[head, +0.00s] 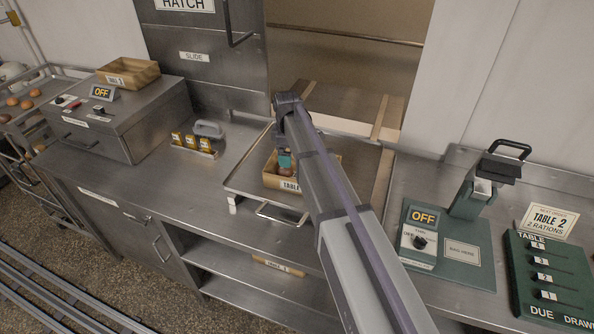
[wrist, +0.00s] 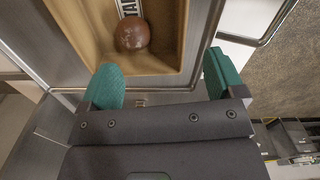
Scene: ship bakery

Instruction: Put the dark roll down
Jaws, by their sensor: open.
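A dark brown roll (wrist: 132,35) lies in a tan box (wrist: 175,55) with a "TABLE" label, seen in the wrist view. In the head view the box (head: 271,181) stands on a metal tray on the counter, partly hidden by my arm. My gripper (wrist: 163,78) is open, its two teal fingers apart and nothing between them. The roll is beyond the fingertips and apart from them. In the head view my gripper (head: 284,160) is over the box, mostly hidden by the arm.
The metal tray (head: 237,185) sits before the hatch opening. Left are a small caddy (head: 194,146) and a metal unit with another tan box (head: 128,73). Right are a green sealing device (head: 465,250) and a "TABLE" switch board (head: 548,280). A rack (head: 30,110) holds rolls far left.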

